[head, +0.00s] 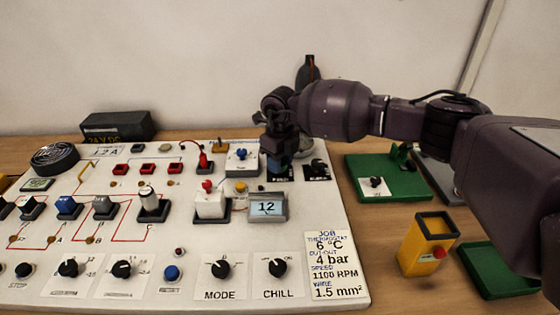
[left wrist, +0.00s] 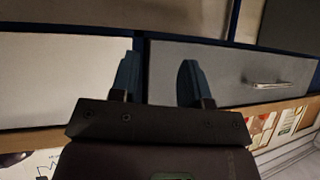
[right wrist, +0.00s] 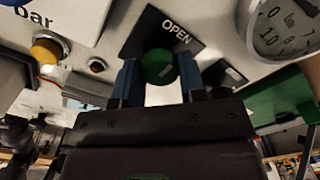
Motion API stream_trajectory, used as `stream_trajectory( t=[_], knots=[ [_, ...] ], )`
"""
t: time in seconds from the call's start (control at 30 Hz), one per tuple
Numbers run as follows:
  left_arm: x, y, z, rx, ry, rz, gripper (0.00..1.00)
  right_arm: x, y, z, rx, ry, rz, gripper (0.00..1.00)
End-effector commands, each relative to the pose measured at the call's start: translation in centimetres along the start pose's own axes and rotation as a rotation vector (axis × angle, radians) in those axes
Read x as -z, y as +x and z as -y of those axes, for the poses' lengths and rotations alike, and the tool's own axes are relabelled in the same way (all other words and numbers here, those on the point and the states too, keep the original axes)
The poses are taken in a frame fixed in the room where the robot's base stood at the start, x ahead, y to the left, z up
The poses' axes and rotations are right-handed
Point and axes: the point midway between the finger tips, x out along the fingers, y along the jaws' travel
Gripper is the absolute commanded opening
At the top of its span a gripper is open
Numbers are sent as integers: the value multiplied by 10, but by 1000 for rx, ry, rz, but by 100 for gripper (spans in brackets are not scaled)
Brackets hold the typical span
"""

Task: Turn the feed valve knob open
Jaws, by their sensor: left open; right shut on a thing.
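The feed valve knob is a round green knob (right wrist: 158,63) in the right wrist view, on a dark plate (right wrist: 133,42) marked OPEN. My right gripper (right wrist: 160,75) has a blue finger on each side of it and is shut on it. In the head view my right gripper (head: 278,158) reaches down at the back right of the white panel and hides the knob. How far the knob is turned I cannot tell. My left gripper (left wrist: 159,76) is open and empty in the left wrist view, facing drawer fronts, away from the panel.
A round gauge (right wrist: 287,25) is right of the valve plate. Green trays (head: 400,182) and a yellow box with a red button (head: 428,243) stand right of the panel, under my right arm.

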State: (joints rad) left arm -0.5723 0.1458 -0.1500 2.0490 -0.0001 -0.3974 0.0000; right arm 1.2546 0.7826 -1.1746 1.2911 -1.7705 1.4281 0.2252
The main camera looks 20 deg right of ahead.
Motion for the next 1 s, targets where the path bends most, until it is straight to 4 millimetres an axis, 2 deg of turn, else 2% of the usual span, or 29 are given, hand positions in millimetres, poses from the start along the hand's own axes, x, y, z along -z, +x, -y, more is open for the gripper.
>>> stream_trajectory(
  t=[0.07,0.1,0.23,0.5,0.63,1.0],
  knots=[
    [0,0,0,0,0,0,43,0,1,0,0,-1,-1,14],
    [0,0,0,0,0,0,43,0,1,0,0,-1,-1,44],
    [0,0,0,0,0,-1,43,0,0,0,0,-1,-1,63],
    [1,0,0,0,0,-1,43,0,-1,0,0,0,0,63],
    [2,-1,0,0,0,-4,43,-1,-9,0,1,0,3,63],
    [8,-4,2,2,0,-11,43,0,-73,0,2,0,3,63]
  ],
)
